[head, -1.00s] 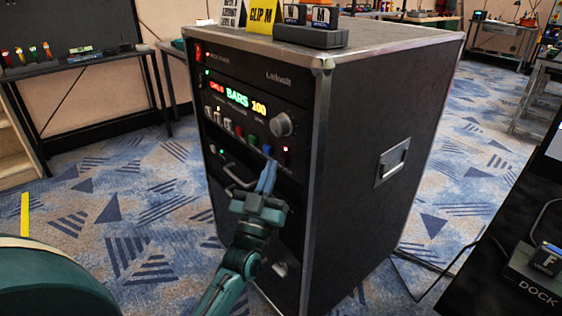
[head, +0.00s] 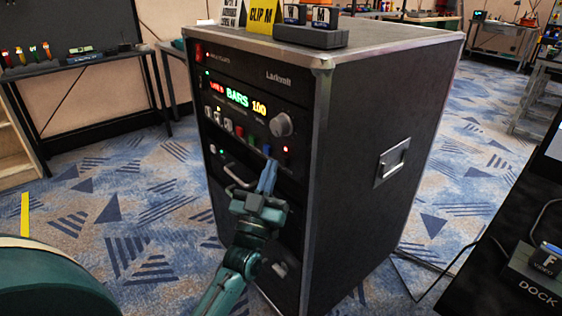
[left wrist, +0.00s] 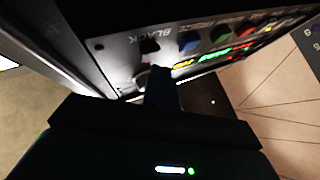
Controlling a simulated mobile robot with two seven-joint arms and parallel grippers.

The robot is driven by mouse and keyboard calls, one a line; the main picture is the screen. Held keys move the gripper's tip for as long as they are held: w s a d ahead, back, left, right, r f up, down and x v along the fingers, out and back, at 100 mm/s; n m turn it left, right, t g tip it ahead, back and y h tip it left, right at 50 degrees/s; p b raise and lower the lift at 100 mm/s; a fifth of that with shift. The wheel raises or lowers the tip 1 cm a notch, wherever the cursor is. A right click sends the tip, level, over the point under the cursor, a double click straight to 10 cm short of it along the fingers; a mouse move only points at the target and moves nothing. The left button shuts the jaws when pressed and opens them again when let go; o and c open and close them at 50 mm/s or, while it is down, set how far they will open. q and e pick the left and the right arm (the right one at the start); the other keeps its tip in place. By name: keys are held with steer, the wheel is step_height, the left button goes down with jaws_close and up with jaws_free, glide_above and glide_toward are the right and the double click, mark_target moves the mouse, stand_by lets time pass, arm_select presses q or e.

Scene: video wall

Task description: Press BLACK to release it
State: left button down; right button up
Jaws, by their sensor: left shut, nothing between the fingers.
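The BLACK button (left wrist: 150,46) shows in the left wrist view as a small dark key under its white BLACK label. It sits on the front panel (head: 231,112) of a black rack case. A blue button (left wrist: 188,40) sits beside it. My left gripper (head: 268,164) is shut and empty, with its fingertips at the lower right of the panel. In the left wrist view the fingertips (left wrist: 158,72) lie close to the BLACK button; whether they touch it I cannot tell. In the head view I cannot make out the BLACK button near the fingertips.
The panel display (head: 238,98) shows BARS and 100, with red text to the left. A knob (head: 281,125) and a pull handle (head: 239,178) stick out near my gripper. A dock (head: 535,270) is at the right. Carpet is open left of the case.

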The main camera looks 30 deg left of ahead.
arm_select(q)
steer(key=shift+w+d, duration=0.15)
steer(key=shift+w, duration=0.2)
steer(key=shift+w+d, duration=0.1)
steer(key=shift+w, duration=0.05)
stand_by(0.4)
steer(key=shift+s+a+p, duration=0.25)
steer(key=shift+s+p, duration=0.1)
steer(key=shift+s, duration=0.25)
steer(key=s+a+p, duration=0.2)
steer(key=s, duration=0.3)
steer(key=shift+s+a, duration=0.15)
steer(key=shift+s, duration=0.15)
stand_by(0.5)
